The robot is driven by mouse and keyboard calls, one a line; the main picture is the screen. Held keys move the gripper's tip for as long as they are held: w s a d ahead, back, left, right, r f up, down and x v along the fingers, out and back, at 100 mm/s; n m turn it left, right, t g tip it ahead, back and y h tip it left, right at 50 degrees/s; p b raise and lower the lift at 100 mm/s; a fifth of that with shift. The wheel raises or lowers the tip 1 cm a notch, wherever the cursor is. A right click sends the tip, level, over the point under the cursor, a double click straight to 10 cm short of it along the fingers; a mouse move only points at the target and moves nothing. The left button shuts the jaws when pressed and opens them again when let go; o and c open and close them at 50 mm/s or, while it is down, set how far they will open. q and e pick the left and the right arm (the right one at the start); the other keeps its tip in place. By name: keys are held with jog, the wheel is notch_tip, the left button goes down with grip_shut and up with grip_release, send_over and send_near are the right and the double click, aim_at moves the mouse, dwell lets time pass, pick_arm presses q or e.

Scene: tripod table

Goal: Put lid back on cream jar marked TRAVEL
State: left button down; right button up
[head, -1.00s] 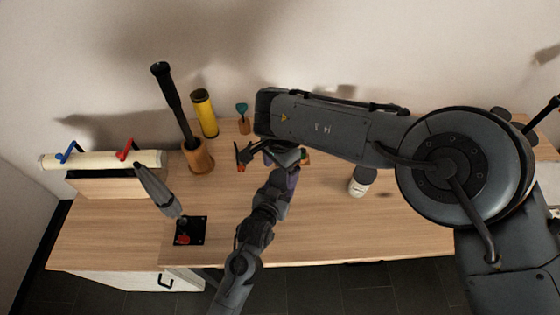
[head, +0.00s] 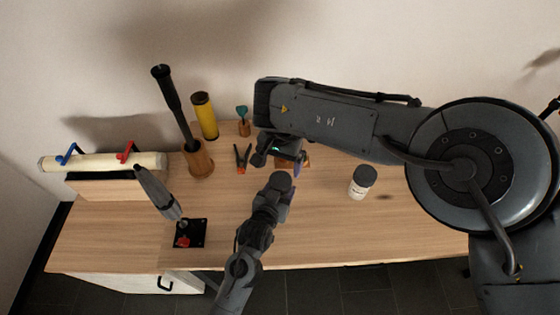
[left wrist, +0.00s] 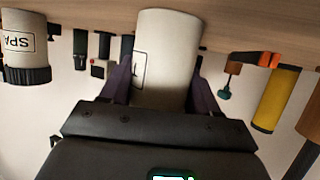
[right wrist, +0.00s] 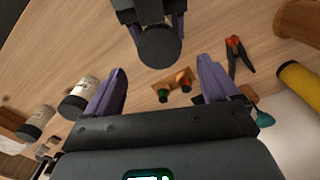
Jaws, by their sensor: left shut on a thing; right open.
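My left gripper (left wrist: 157,80) is shut around a white jar (left wrist: 166,45) whose label is mostly hidden; only what looks like a T shows. In the right wrist view, a dark round top (right wrist: 160,46), which looks like a lid, covers the jar's end between the left gripper's fingers. It also shows in the head view (head: 280,181). How well it is seated cannot be told. My right gripper (right wrist: 162,72) is open and empty, its fingers apart from the dark top. In the head view it hangs behind the held jar (head: 282,154).
A dark-lidded white jar (head: 360,188) stands to the right; its label starts SPA (left wrist: 20,43). Two such jars show in the right wrist view. The front right of the table is clear.

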aim_at(280, 180)
jog(key=shift+f, duration=3.9)
jog(key=c, duration=1.1)
jog(key=shift+o, duration=0.2)
jog(key=m, duration=0.3)
jog(key=o, duration=1.2)
jog(key=shift+c, duration=0.2)
jog(key=shift+r, duration=0.1)
jog(key=shift+r, duration=2.15)
jog(key=shift+c, duration=0.4)
